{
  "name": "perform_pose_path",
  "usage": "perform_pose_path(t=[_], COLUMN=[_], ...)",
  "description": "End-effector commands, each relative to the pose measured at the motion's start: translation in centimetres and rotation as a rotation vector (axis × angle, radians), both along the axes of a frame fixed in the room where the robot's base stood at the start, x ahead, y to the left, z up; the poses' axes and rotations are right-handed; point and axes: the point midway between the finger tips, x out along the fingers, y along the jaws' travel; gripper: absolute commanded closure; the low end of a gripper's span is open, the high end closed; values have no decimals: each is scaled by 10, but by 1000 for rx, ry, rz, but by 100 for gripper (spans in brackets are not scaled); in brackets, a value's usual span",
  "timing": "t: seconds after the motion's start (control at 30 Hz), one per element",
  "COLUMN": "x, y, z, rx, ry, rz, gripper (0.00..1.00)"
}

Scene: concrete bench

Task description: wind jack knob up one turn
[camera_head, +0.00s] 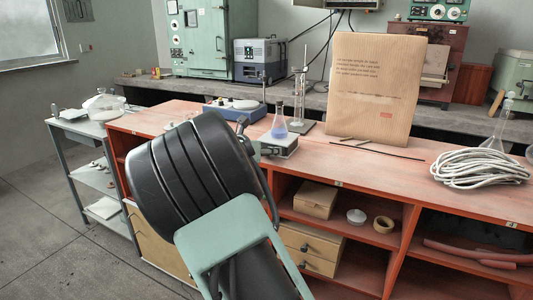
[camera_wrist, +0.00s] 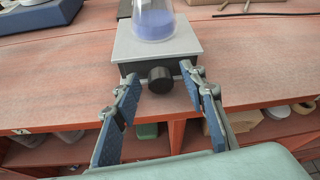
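The jack (camera_wrist: 156,50) is a small platform with a pale top plate on the red bench, near its front edge. Its black round knob (camera_wrist: 160,80) faces my wrist camera. A conical flask with blue liquid (camera_wrist: 153,20) stands on the plate. My gripper (camera_wrist: 157,80) is open, with one blue-padded finger on each side of the knob and a visible gap to it on both sides. In the head view the jack (camera_head: 280,146) and flask (camera_head: 279,125) show just right of my arm, which hides the knob and most of my gripper.
A blue-and-white device (camera_head: 234,108) and a stand with a glass cylinder (camera_head: 300,100) are near the jack. A brown paper board (camera_head: 375,85) stands behind, with thin rods before it. A coiled white cable (camera_head: 480,168) lies at right. Open shelves (camera_head: 340,225) are below the bench top.

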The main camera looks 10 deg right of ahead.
Motion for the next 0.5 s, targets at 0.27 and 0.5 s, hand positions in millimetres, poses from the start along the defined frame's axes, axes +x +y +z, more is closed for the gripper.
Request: perform_pose_path(t=[0.27, 0.5], x=[0, 0], y=[0, 0], z=[0, 0], rx=[1, 1], ry=[-1, -1], rz=[0, 0], gripper=[74, 100])
